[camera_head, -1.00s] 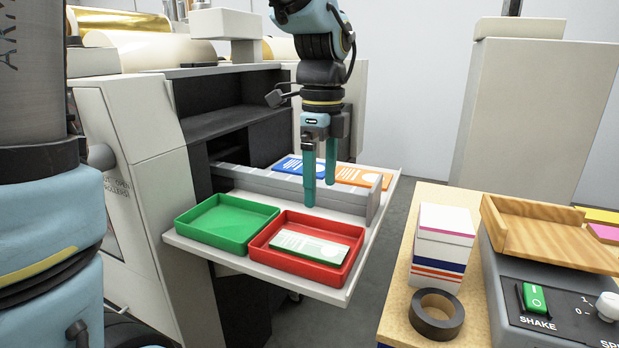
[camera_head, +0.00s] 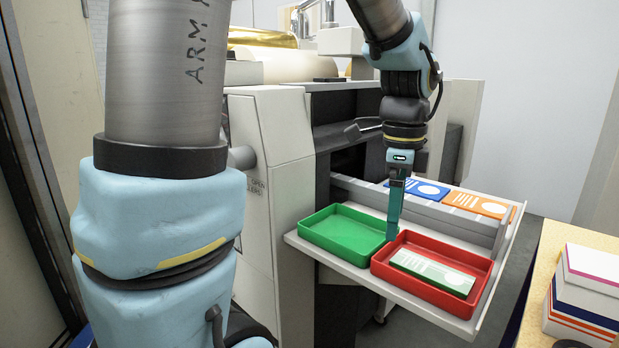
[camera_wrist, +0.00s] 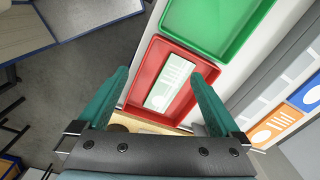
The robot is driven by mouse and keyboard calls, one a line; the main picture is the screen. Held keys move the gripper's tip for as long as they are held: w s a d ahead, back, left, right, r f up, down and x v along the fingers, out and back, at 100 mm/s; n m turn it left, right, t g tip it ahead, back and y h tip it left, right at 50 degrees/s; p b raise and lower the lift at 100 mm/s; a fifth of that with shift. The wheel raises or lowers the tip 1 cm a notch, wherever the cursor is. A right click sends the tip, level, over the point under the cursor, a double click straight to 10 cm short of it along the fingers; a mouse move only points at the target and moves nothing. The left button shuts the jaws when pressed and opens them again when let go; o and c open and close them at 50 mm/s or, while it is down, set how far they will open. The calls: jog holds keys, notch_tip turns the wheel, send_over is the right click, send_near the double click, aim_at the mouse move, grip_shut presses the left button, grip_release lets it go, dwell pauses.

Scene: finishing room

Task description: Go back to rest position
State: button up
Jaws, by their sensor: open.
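My gripper (camera_head: 396,210) points down above the machine's delivery shelf, near the border between the green tray and the red tray. In the wrist view my gripper (camera_wrist: 164,80) has its two teal fingers spread apart with nothing between them. The red tray (camera_head: 478,262) holds a green-and-white printed card (camera_head: 433,272) lying flat; the card also shows in the wrist view (camera_wrist: 168,84), below and apart from the fingers. The green tray (camera_head: 345,230) is empty.
Blue (camera_head: 420,187) and orange (camera_head: 478,205) cards lie behind a grey divider on the shelf (camera_head: 345,266). The large machine (camera_head: 282,180) stands behind and left. A wooden table (camera_head: 545,265) with a stack of boxes or pads (camera_head: 590,290) is at the right. Grey floor shows between.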

jog(key=a+f+n, duration=0.5)
jog(key=a+n, duration=0.5)
jog(key=a, duration=0.1)
jog(key=w+a+f+n+t, duration=0.1)
jog(key=a+f+n, duration=0.3)
jog(key=a+n, duration=0.6)
jog(key=shift+a+f+n, duration=0.35)
jog(key=shift+n, duration=0.25)
